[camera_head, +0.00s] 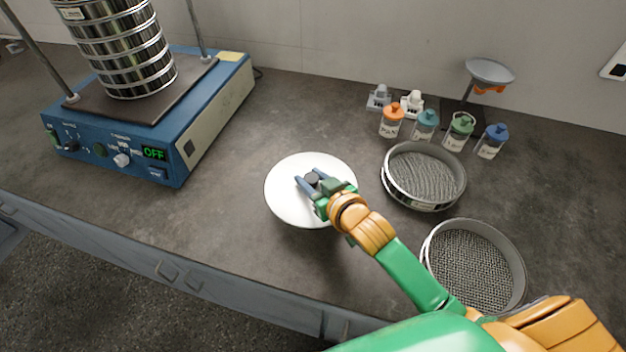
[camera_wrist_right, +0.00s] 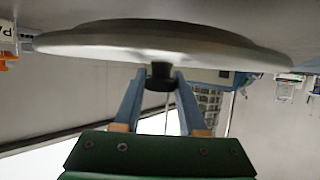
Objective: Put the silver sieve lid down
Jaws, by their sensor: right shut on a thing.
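The silver sieve lid (camera_head: 285,200) is a pale round disc with a dark knob (camera_head: 311,178) at its middle. It is over the middle of the bench, left of the loose sieves. My right gripper (camera_head: 312,182) is shut on the knob. In the right wrist view the lid (camera_wrist_right: 110,42) spans the top of the picture, with the knob (camera_wrist_right: 159,76) between the fingers. A shadow shows below the lid's front rim; I cannot tell whether the lid touches the bench. My left gripper is not in view.
Two loose sieves, one with fine mesh (camera_head: 424,176) and one with coarse mesh (camera_head: 474,266), lie to the right. Several jars (camera_head: 425,122) stand behind them. The blue shaker (camera_head: 215,110) with its sieve stack (camera_head: 125,50) is at left. Bench between shaker and lid is clear.

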